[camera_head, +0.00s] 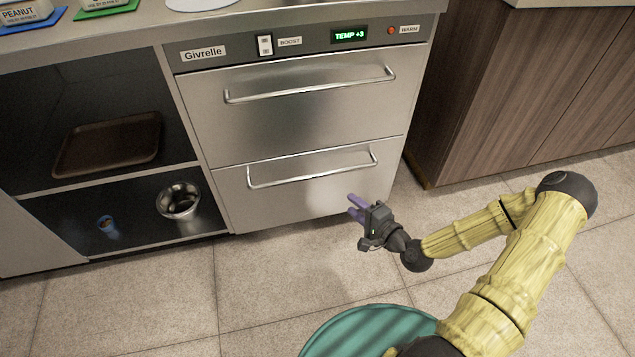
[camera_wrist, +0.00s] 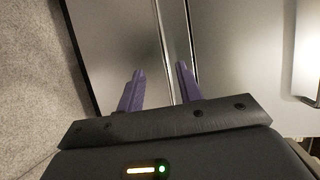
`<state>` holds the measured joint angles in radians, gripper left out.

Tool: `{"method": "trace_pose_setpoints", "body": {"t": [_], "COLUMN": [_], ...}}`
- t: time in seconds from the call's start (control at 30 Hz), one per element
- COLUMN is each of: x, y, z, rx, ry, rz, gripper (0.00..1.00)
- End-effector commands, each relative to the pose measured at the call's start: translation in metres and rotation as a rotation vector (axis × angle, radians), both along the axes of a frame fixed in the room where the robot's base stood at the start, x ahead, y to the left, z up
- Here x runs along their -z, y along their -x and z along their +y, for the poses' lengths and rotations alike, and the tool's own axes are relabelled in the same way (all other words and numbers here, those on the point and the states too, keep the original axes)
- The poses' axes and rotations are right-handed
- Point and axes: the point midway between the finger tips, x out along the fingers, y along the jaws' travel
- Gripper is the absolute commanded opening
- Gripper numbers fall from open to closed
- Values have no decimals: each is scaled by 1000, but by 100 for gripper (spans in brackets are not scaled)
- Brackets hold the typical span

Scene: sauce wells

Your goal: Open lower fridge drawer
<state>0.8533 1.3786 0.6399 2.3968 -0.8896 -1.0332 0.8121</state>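The lower fridge drawer (camera_head: 290,200) is the bottom steel front of the fridge and looks shut. Its bar handle (camera_head: 312,174) runs along the upper part of the front. My gripper (camera_head: 353,207) is in front of this drawer, toward its right side, and appears below the handle in the head view. In the wrist view my gripper (camera_wrist: 160,72) has its two purple fingers apart with nothing held. The lower handle (camera_wrist: 161,35) runs lengthwise between the fingertips in that picture, seemingly beyond them. I see no contact.
The upper drawer (camera_head: 290,115) is shut, with its own handle (camera_head: 310,86). Open shelves at left hold a brown tray (camera_head: 108,143), a metal bowl (camera_head: 179,201) and a blue cup (camera_head: 107,227). A wooden cabinet (camera_head: 520,90) stands at right.

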Motion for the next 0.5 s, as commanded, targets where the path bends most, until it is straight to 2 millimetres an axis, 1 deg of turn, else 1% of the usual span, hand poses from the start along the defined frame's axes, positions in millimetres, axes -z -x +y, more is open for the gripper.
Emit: {"method": "trace_pose_setpoints", "body": {"t": [0.07,0.37,0.5], "x": [0,-1,1], "y": [-1,-2,-7], "z": [-1,0,4], "rx": [15,12,10], "ry": [-25,-22,-21], "rz": [-7,-7,-8], "gripper": [36,36,36]}}
